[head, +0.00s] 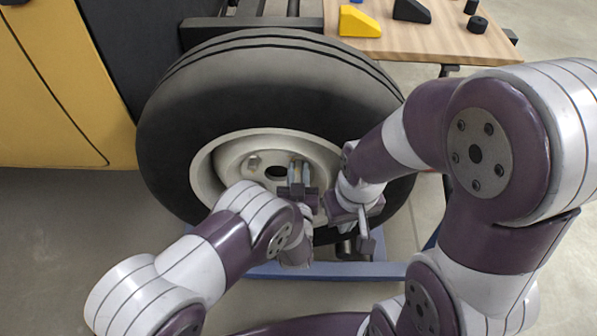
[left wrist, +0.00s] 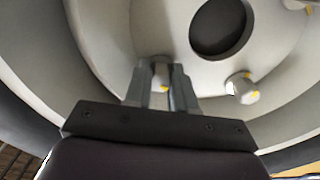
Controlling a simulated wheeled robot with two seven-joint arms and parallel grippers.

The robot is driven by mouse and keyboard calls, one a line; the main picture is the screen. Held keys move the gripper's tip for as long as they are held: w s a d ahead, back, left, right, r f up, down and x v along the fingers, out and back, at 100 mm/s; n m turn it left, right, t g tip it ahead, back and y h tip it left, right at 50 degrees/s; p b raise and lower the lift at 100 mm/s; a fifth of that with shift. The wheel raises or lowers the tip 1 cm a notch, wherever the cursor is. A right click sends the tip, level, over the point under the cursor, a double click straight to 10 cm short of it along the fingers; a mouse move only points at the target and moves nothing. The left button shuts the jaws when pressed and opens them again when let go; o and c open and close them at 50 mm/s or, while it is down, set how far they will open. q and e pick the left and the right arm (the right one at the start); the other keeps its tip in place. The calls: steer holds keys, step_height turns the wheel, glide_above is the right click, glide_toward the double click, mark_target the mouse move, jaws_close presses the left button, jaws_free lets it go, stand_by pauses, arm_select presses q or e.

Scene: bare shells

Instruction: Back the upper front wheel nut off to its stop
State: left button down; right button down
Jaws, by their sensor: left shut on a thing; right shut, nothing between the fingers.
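The wheel (head: 290,85) has a black tyre and a cream rim with a round dark hub hole (left wrist: 218,28). My left gripper (head: 299,168) is in front of the rim, just right of the hub hole in the head view. In the left wrist view its fingers are shut on a wheel nut (left wrist: 160,87) with a yellow mark. Another nut (left wrist: 242,88) is to its right, and one nut (head: 252,160) shows at the rim's upper left. I cannot tell which nut is the upper front one. My right gripper (head: 363,225) is shut and empty near the tyre's lower right.
A yellow vehicle body (head: 50,90) stands left of the wheel. A wooden table (head: 440,40) at the upper right holds a yellow wedge (head: 357,22), a black block (head: 411,10) and small black cylinders (head: 477,24). A blue frame (head: 330,270) lies low under the wheel. My arms are close together.

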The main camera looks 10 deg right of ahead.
arm_select(q)
steer(key=n, duration=0.3)
steer(key=shift+d+r+n, duration=0.1)
steer(key=shift+n, duration=0.3)
steer(key=n, duration=0.3)
steer(key=shift+n, duration=0.3)
steer(key=n, duration=0.3)
steer(key=shift+r+n, duration=0.1)
steer(key=shift+n, duration=0.2)
steer(key=n, duration=0.3)
steer(key=shift+d+n, duration=0.1)
steer(key=shift+n, duration=0.2)
steer(key=n+b, duration=0.1)
steer(key=n, duration=0.3)
steer(key=shift+r+n, duration=0.1)
steer(key=shift+n, duration=0.2)
steer(key=n+b, duration=0.1)
steer(key=n, duration=0.4)
steer(key=shift+r, duration=0.1)
steer(key=shift+n, duration=0.3)
